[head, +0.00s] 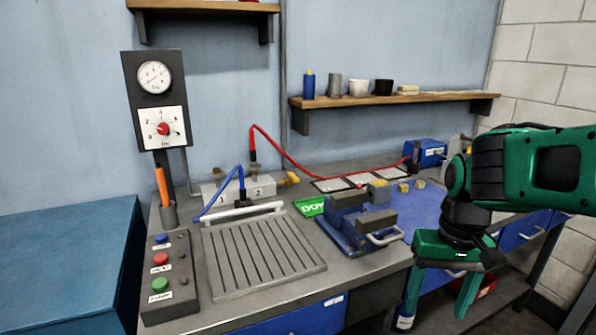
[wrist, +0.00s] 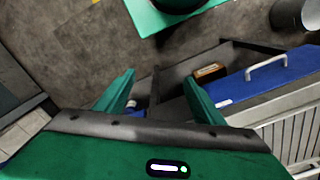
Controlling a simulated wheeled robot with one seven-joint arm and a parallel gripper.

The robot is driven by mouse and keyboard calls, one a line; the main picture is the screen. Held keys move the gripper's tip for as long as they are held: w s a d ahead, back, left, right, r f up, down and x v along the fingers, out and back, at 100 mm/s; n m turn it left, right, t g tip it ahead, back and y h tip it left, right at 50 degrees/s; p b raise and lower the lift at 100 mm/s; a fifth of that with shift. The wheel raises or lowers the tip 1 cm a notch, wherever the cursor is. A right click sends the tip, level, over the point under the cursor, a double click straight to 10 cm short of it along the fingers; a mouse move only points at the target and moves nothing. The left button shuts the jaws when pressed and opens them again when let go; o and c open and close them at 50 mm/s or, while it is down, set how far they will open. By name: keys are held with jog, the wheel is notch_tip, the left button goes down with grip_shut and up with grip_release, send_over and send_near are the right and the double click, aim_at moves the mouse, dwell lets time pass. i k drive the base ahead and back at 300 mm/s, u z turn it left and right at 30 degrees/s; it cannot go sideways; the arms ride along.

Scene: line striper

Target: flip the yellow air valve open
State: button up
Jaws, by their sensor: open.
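A yellow lever (head: 289,178), which looks like the air valve, sticks out at the right end of a pale grey block (head: 240,190) at the back of the bench. It is small in the head view, so I cannot tell its exact setting. My gripper (head: 436,312) hangs pointing down in front of the bench at the right, well apart from the lever. Its green fingers are spread with nothing between them. In the wrist view my gripper (wrist: 160,78) is open over the floor and drawer fronts, and the yellow lever is not in that view.
A blue vise (head: 350,225) with grey jaws stands between my gripper and the valve. Blue (head: 220,200) and red (head: 300,165) hoses rise from the block. A slotted plate (head: 262,255) and a button box (head: 168,275) lie left. A shelf (head: 390,99) hangs above.

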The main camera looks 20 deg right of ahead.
aim_at(292, 176)
jog(key=z, duration=0.35)
jog(key=k, duration=1.35)
jog(key=u, duration=0.7)
jog(key=i, duration=1.85)
jog(key=z, duration=0.4)
